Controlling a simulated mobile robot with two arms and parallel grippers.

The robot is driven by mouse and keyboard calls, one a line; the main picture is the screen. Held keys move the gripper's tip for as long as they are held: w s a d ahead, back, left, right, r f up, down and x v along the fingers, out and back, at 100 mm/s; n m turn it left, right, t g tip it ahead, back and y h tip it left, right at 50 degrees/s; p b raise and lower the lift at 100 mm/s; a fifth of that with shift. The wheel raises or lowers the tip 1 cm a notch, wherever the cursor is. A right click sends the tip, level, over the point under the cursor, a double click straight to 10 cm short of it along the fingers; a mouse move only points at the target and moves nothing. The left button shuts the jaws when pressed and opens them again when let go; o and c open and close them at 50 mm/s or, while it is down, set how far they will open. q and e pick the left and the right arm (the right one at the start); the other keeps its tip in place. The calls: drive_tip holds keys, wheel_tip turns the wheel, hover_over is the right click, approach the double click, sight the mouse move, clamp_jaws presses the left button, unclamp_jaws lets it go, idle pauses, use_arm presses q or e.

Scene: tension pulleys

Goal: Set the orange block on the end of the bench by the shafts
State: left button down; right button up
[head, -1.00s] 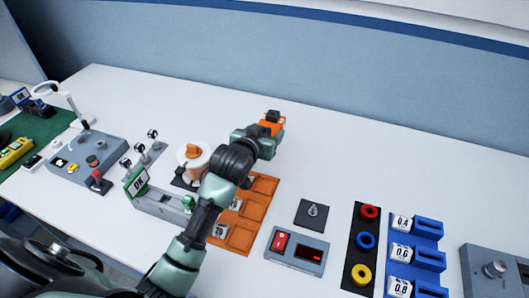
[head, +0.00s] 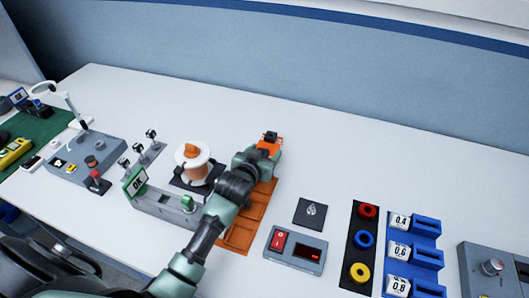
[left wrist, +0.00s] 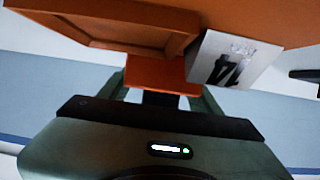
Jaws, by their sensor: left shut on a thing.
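My left gripper (head: 268,150) is shut on the orange block (head: 269,146), at the far end of the orange compartment tray (head: 243,238). A small dark part (head: 270,136) shows at the block's far side; I cannot tell whether it belongs to the block. In the left wrist view the orange block (left wrist: 160,73) sits between the fingers, close to the orange tray wall (left wrist: 120,28) and a white label reading 14 (left wrist: 228,60). I cannot tell whether block and tray touch. Several small posts (head: 138,149) stand on a grey strip at the left; I cannot tell whether these are the shafts. My right gripper is not in view.
The back bench is clear.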

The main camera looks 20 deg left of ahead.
use_arm(q)
drive_tip(key=shift+c, duration=1.6)
unclamp_jaws()
drive_tip(key=shift+f, duration=0.1)
